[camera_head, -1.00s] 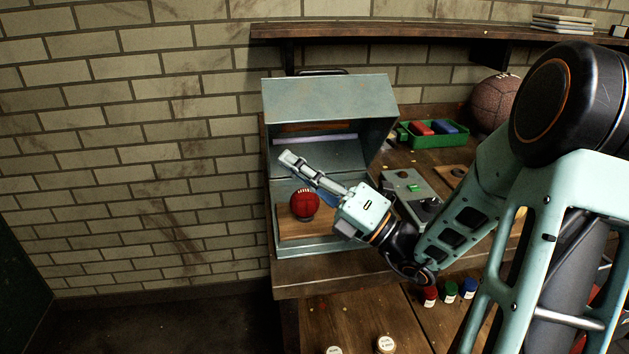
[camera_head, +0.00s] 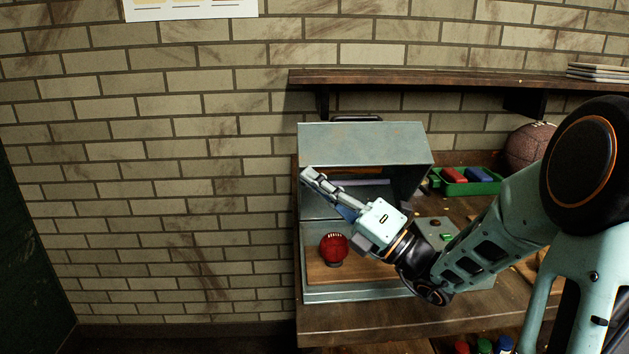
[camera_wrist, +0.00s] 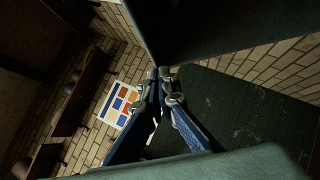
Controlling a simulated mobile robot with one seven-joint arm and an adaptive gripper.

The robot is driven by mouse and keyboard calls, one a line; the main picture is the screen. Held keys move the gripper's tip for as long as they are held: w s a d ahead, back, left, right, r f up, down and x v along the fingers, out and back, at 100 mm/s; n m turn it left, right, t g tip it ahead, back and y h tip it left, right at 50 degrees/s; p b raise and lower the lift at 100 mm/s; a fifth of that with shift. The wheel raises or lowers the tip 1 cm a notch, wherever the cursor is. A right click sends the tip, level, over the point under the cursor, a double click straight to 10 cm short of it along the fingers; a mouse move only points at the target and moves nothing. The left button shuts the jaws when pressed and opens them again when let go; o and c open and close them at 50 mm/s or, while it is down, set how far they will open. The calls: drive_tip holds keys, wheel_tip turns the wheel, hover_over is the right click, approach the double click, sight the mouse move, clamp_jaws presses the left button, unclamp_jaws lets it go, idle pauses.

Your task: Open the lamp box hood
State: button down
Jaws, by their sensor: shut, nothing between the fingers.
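The lamp box (camera_head: 365,296) is a grey-green metal case on the wooden bench. Its hood (camera_head: 360,143) stands raised, with the front open below it; a pale tube lamp shows inside. A red leather ball (camera_head: 334,248) sits on a wooden board in the box. My gripper (camera_head: 308,174) is shut and empty, reaching up and left across the opening, with its fingertips close to the hood's lower left edge. I cannot tell whether they touch it. In the wrist view my fingertips (camera_wrist: 163,74) meet beside a dark panel edge, probably the hood.
A wooden shelf (camera_head: 450,82) runs along the brick wall above the box. A green tray (camera_head: 468,184) with red and blue items and a brown ball (camera_head: 531,146) stand at the right. My arm covers part of the bench. Left of the box is clear.

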sight(314, 140)
drive_tip(key=w+r+m+h+p, duration=0.1)
drive_tip(key=p, duration=0.3)
drive_tip(key=w+r+m+p, duration=0.1)
drive_tip(key=w+r+p, duration=0.1)
drive_tip(key=p, duration=0.3)
drive_tip(key=shift+w+r+h, duration=0.2)
drive_tip(key=shift+r+h, duration=0.1)
drive_tip(key=shift+h, duration=0.1)
drive_tip(key=w+p, duration=0.1)
drive_tip(key=p, duration=0.2)
drive_tip(key=w+r+m+h+p, duration=0.1)
drive_tip(key=w+p, duration=0.1)
drive_tip(key=p, duration=0.1)
drive_tip(key=w+r+m+p, duration=0.1)
drive_tip(key=p, duration=0.2)
drive_tip(key=shift+w, duration=0.2)
drive_tip(key=shift+m+g+h, duration=0.6)
drive_tip(key=shift+m+h, duration=0.2)
drive_tip(key=shift+h, duration=0.1)
drive_tip(key=w+p, duration=0.2)
drive_tip(key=w+r+p, duration=0.1)
drive_tip(key=w+p, duration=0.1)
drive_tip(key=p, duration=0.1)
drive_tip(key=shift+w, duration=0.25)
drive_tip(key=w+p, duration=0.3)
drive_tip(key=w, duration=0.6)
drive_tip(key=shift+w+d+r, duration=0.1)
drive_tip(key=shift+w+r, duration=0.05)
drive_tip(key=shift+p, duration=0.3)
